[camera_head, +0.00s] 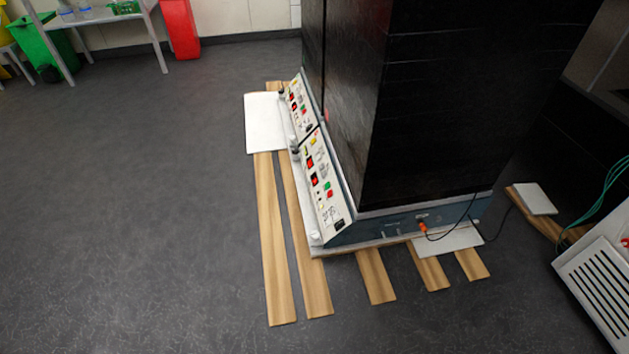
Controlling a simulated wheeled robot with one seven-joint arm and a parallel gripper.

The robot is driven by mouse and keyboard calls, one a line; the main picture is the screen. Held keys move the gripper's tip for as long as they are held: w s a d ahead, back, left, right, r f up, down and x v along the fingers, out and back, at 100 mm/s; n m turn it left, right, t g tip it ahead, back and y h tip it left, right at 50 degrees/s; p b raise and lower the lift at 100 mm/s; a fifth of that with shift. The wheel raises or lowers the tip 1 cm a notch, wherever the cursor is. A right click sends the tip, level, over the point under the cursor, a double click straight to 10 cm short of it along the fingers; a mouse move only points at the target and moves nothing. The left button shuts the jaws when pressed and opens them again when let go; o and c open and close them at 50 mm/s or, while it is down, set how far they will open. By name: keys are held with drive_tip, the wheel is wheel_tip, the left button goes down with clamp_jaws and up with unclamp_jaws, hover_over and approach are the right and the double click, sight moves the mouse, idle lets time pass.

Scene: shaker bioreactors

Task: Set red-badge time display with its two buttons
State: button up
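Two sloped white control panels run along the left face of a tall black shaker bioreactor (430,110). The nearer panel (322,185) carries small dark displays with red lit areas, such as one display (314,180), plus small red, green and yellow marks. The farther panel (300,103) has a similar layout. The panels are seen small and at a steep angle, so I cannot tell which display has the red badge or make out its digits and two buttons. My gripper is not in view.
Wooden planks (277,260) lie under and around the machine. A white board (263,122) lies beside its far left side. An orange plug with a black cable (423,227) is on the front side. Grey floor (130,220) to the left is open.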

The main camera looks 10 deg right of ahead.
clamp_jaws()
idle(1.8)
